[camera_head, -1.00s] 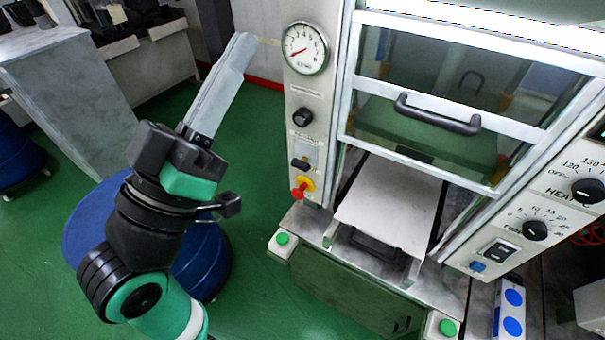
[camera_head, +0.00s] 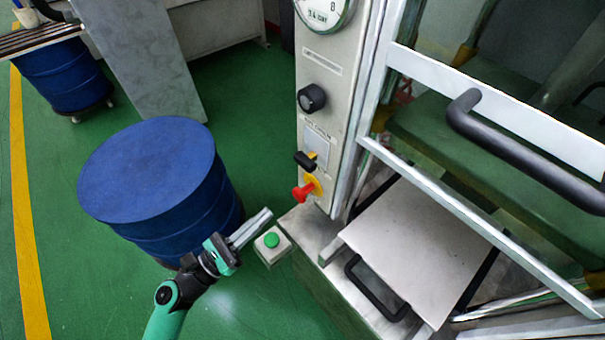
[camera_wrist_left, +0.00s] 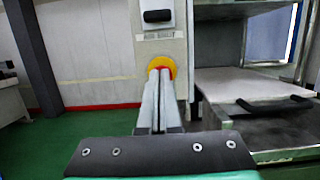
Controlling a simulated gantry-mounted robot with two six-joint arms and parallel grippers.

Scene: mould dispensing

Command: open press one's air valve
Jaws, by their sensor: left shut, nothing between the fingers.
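The press's front panel holds a red handle (camera_head: 303,191) on a yellow disc (camera_head: 317,183). A black handle (camera_head: 305,160) sits just above it. In the left wrist view, a small label between the black handle (camera_wrist_left: 157,15) and the yellow disc (camera_wrist_left: 160,62) is hard to read. My left gripper (camera_head: 265,214) is shut and empty, left of and below the red handle, with its fingers pointing toward the panel. In the left wrist view, the fingers (camera_wrist_left: 160,80) overlap the lower disc and hide most of the red handle. I cannot tell whether they touch. My right gripper is not in view.
A green button box (camera_head: 272,242) stands close under my left fingertips. A blue drum (camera_head: 150,175) stands behind the arm. The press's platen (camera_head: 418,240) and door handle (camera_head: 520,155) are to the right. Green floor is open at the left.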

